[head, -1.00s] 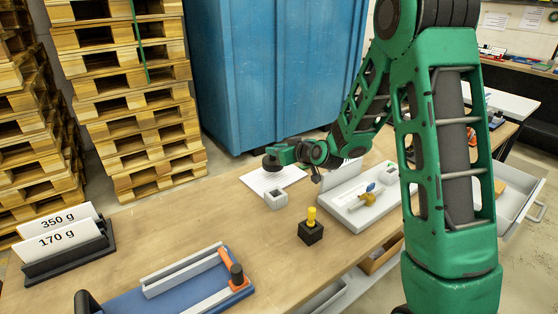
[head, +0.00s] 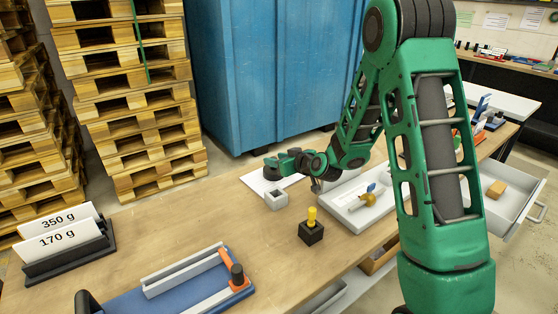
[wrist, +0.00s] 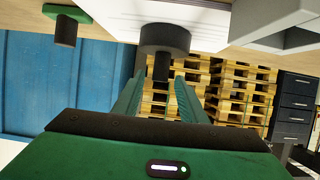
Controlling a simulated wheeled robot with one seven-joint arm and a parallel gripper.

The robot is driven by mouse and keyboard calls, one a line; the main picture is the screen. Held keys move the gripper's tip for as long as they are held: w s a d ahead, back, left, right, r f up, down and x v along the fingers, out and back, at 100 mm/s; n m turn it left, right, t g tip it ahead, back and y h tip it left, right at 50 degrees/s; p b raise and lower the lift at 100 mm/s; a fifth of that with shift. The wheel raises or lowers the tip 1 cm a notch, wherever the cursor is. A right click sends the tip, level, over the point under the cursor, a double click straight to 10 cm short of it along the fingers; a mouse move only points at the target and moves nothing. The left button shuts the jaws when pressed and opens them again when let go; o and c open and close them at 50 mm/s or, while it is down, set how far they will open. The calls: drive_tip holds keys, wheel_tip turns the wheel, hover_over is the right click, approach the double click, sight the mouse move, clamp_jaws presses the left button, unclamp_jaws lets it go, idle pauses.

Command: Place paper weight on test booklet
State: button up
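The paper weight (head: 272,174) is a dark round disc with a knob. It appears to rest on the white test booklet (head: 253,182), at the far edge of the wooden table. My gripper (head: 277,163) is right at the weight in the head view. The wrist view is upside down and shows the weight (wrist: 165,38) against the white booklet (wrist: 205,14), with its knob pointing towards my gripper (wrist: 161,85). The two green fingers stand apart with the knob between or just beyond their tips, and gaps show on both sides. Part of the booklet is hidden by my arm.
A grey square holder (head: 276,200) stands just in front of the booklet. A white tray (head: 352,216) is to its right, and a black block with a yellow peg (head: 311,230) is nearer. A green piece with a dark post (wrist: 66,22) shows in the wrist view. The table's left middle is clear.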

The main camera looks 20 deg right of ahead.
drive_tip(key=v, duration=1.2)
drive_tip(key=shift+s, duration=0.1)
drive_tip(key=s+d+r+m+g+h, duration=0.1)
drive_tip(key=s+d+m+g, duration=0.2)
drive_tip(key=s, duration=1)
drive_tip(key=s+d+r+m+g+h, duration=0.1)
drive_tip(key=s+d+m+g, duration=0.2)
drive_tip(key=s, duration=1)
drive_tip(key=s+d+r+m+g+h, duration=0.1)
drive_tip(key=s+d+m+g, duration=0.3)
drive_tip(key=s, duration=0.8)
drive_tip(key=d+g+h, duration=0.1)
drive_tip(key=d+g, duration=0.1)
drive_tip(key=d, duration=0.1)
drive_tip(key=shift+s+d+r+g, duration=0.3)
drive_tip(key=shift+s+r+g, duration=0.1)
